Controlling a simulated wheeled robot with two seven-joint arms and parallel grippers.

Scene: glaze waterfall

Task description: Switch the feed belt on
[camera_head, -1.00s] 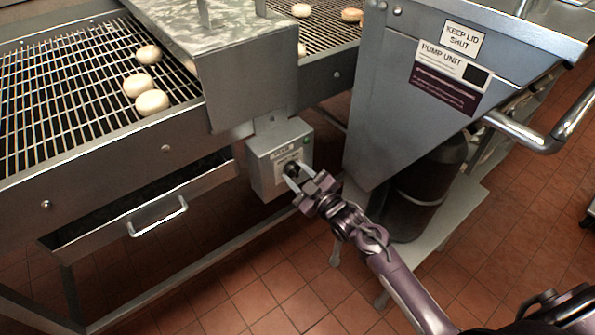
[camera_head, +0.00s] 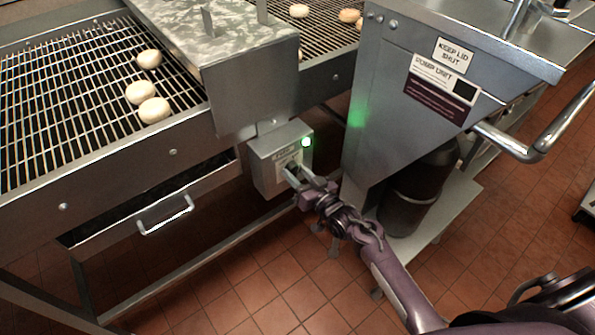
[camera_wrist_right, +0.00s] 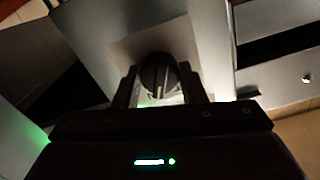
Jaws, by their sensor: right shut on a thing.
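The feed belt (camera_head: 95,110) is a wire conveyor at the left with several pale round buns (camera_head: 149,59) on it. Its grey switch box (camera_head: 265,165) hangs below the hood at the belt's side. A green lamp (camera_head: 306,142) on the box is lit. My right gripper (camera_head: 291,175) is at the box's front, its fingers on either side of the dark rotary knob. In the right wrist view the knob (camera_wrist_right: 158,74) sits between the two fingers, and the gripper is shut on it. My left gripper is not in view.
The grey pump unit (camera_head: 400,110) with a label stands close to the right of the switch box, with a dark cylinder (camera_head: 420,185) below it. A drawer with a handle (camera_head: 166,215) is under the belt. Tiled floor is open in front.

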